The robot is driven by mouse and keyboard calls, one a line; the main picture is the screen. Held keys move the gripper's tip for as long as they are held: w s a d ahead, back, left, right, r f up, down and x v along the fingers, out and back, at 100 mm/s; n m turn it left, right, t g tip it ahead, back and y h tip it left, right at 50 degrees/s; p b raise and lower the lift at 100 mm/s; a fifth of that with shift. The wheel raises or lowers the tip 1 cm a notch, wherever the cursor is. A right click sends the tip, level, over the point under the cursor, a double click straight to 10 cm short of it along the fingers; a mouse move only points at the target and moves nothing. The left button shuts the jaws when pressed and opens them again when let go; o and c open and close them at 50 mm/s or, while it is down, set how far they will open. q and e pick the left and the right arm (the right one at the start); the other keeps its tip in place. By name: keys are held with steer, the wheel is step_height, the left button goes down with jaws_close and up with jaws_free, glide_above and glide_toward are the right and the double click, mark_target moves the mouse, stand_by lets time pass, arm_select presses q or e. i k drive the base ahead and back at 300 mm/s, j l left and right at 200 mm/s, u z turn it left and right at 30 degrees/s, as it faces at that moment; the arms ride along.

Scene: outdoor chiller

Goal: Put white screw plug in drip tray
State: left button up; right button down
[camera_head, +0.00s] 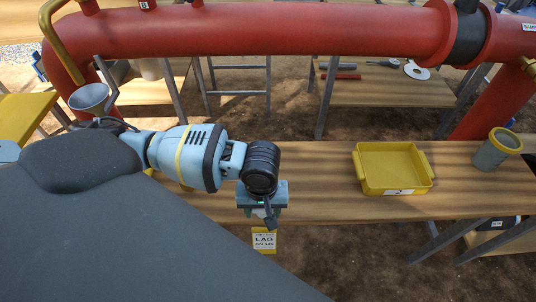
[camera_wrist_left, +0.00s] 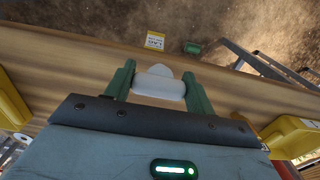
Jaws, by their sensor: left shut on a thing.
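My left gripper (camera_head: 263,214) hangs over the front edge of the wooden bench, left of the yellow drip tray. In the left wrist view its two green fingers (camera_wrist_left: 158,90) are shut on the white screw plug (camera_wrist_left: 158,84), a rounded white piece gripped by its sides. In the head view the plug is mostly hidden by the gripper. The drip tray (camera_head: 396,185) is a shallow, empty yellow box with side handles and a white label on its front. It stands on the bench, apart from the gripper. My right gripper is not in view.
A grey cylinder with a yellow rim (camera_head: 498,148) stands right of the tray. A large red pipe (camera_head: 270,31) runs behind the bench. A yellow label card (camera_head: 264,240) shows below the gripper. The bench top (camera_head: 315,175) between gripper and tray is clear.

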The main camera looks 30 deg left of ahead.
mark_target(387, 172)
steer(key=i+l, duration=0.85)
steer(key=i, duration=0.05)
